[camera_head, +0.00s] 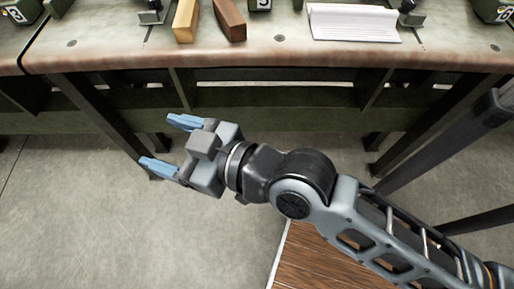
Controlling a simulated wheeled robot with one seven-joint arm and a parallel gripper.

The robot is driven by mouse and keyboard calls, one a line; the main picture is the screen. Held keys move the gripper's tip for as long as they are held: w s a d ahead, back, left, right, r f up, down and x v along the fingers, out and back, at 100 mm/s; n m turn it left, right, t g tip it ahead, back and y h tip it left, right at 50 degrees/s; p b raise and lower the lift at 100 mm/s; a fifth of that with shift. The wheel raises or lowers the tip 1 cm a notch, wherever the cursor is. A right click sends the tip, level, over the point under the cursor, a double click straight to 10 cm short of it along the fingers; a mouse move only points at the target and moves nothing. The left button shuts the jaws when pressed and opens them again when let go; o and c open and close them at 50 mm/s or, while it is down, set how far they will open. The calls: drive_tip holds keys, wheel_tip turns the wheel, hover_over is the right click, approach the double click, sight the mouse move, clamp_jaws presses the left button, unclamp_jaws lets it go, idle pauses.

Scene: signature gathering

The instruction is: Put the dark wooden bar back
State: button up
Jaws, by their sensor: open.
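The dark wooden bar (229,20) lies on the workbench (120,52) near its front edge, at the top of the head view. Its far end is cut off by the frame's top. A lighter, tan wooden bar (185,21) lies just to its left, with a small gap between them at the front. My gripper (164,143) is open and empty. It is in front of the bench and apart from both bars, with its blue fingers pointing left.
A white ribbed block or stack (352,23) lies on the bench to the right. Small dark metal fixtures (150,12) stand along the top of the view, some with number tags. Bench legs (97,115) and a green lower rail (280,98) are below. Grey floor (80,215) is open at lower left.

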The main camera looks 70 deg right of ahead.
drive_tip(key=s+d, duration=0.2)
drive_tip(key=s, duration=0.8)
drive_tip(key=s+d+f+g, duration=0.1)
drive_tip(key=s+d, duration=0.1)
drive_tip(key=s, duration=0.8)
drive_tip(key=shift+f+y, duration=0.25)
drive_tip(key=shift+y, duration=0.15)
drive_tip(key=shift+s, duration=0.1)
